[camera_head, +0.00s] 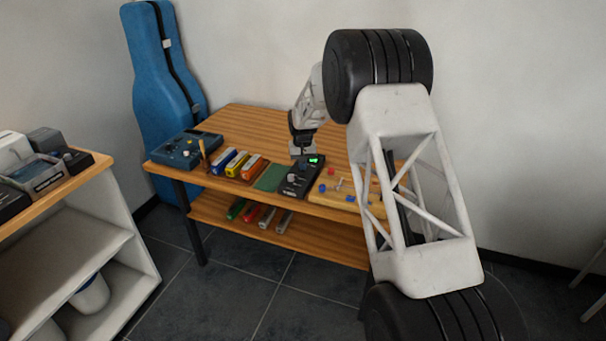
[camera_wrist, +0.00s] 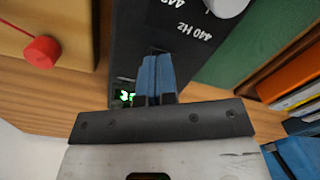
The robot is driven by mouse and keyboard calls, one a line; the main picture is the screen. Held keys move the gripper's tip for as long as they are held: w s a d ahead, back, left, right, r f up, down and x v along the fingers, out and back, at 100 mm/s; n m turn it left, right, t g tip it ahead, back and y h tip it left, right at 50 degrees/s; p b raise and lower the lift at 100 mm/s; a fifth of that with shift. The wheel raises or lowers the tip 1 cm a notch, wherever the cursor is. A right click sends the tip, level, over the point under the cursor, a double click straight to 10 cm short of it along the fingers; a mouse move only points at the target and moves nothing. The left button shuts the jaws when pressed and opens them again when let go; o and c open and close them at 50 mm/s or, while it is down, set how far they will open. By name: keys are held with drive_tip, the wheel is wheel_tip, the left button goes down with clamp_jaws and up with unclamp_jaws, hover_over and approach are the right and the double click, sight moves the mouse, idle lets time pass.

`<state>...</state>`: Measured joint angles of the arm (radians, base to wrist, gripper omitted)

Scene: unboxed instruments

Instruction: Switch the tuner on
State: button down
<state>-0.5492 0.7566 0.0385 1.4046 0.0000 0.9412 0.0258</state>
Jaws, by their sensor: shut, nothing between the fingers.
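The tuner (camera_head: 299,184) is a black box on the wooden table, with a grey knob (camera_head: 292,178) and a small green-lit display (camera_head: 316,160). In the wrist view the tuner (camera_wrist: 190,55) carries white "440 Hz" lettering, the knob (camera_wrist: 228,5) is cut by the top edge, and the green display (camera_wrist: 125,97) glows beside my fingers. My gripper (camera_head: 300,156) is over the display end of the tuner, pointing down. Its blue fingertips (camera_wrist: 154,58) are together with nothing between them. I cannot tell whether they touch the tuner. The fingers hide part of the panel.
A wooden board with coloured knobs (camera_head: 345,190) stands right of the tuner. A green mat (camera_head: 271,178), coloured harmonicas (camera_head: 238,165) and a blue box (camera_head: 186,150) are to the left. The table's back (camera_head: 250,125) is clear. A blue instrument case (camera_head: 160,90) leans behind.

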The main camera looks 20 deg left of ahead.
drive_tip(key=shift+r, duration=3.45)
drive_tip(key=shift+d+r, duration=0.15)
drive_tip(key=s+d+r+m, duration=0.1)
drive_tip(key=s+d+r, duration=0.3)
drive_tip(key=d+r, duration=0.5)
drive_tip(key=s+d+r+m, duration=0.1)
drive_tip(key=s+d+r, duration=0.4)
drive_tip(key=d, duration=0.5)
drive_tip(key=s+d+r+m+t, duration=0.1)
drive_tip(key=s+d+r, duration=0.4)
drive_tip(key=s+d, duration=0.25)
drive_tip(key=s+d+r, duration=0.5)
drive_tip(key=s+d, duration=0.1)
drive_tip(key=d, duration=0.3)
drive_tip(key=s+d+r+m+t, duration=0.1)
drive_tip(key=s+d, duration=0.5)
drive_tip(key=s, duration=0.3)
drive_tip(key=s+d+r+m, duration=0.1)
drive_tip(key=s+d, duration=0.6)
drive_tip(key=s, duration=0.3)
drive_tip(key=s+d+f, duration=0.3)
drive_tip(key=s, duration=0.6)
drive_tip(key=s+d+f+m, duration=0.1)
drive_tip(key=s+d+f, duration=0.2)
drive_tip(key=s, duration=0.5)
drive_tip(key=shift+s+t, duration=0.3)
drive_tip(key=shift+s, duration=0.1)
